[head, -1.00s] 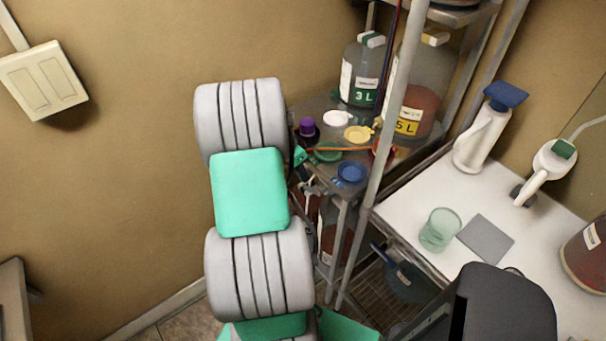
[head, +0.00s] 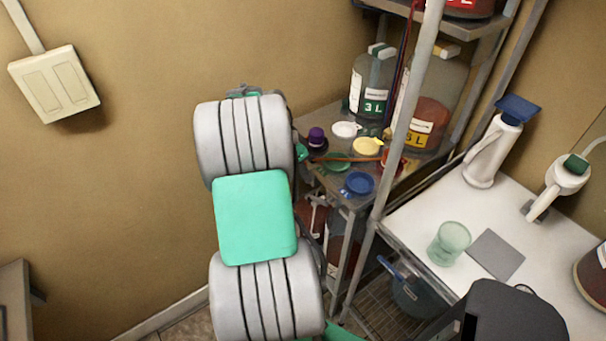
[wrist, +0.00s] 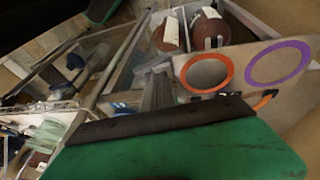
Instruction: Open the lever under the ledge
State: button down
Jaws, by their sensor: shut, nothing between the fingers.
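Under the shelf ledge (head: 345,190) in the head view, part of a vessel with dark red contents (head: 338,245) shows. A small pale handle-like part (head: 316,212) is there too; I cannot tell whether it is the lever. In the wrist view two labelled red-brown vessels (wrist: 209,28) stand at the top. My gripper (wrist: 158,88) shows as a dark grey piece beyond a black bar and green housing. It is shut and empty, with no clear contact. In the head view my grey and green arm hides most of it beside the shelf's left side.
The shelf carries coloured lids, including a blue one (head: 359,183), and large bottles (head: 372,80). A metal post (head: 400,130) stands in front. A white counter (head: 420,215) with a green cup (head: 449,243) lies right. The wrist view shows a panel with orange (wrist: 207,72) and purple rings.

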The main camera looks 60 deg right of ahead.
aim_at(315, 196)
jog(key=x, duration=0.6)
jog(key=shift+s+f+p, duration=0.2)
jog(key=shift+f+p, duration=0.05)
jog(key=shift+p, duration=0.15)
jog(key=shift+d+f, duration=0.1)
jog(key=shift+d, duration=0.05)
jog(key=shift+w+f+b, duration=0.1)
jog(key=shift+f+b, duration=0.3)
jog(key=shift+b, duration=0.45)
jog(key=shift+r, duration=0.2)
jog(key=shift+r+p, duration=0.65)
jog(key=shift+r, duration=0.2)
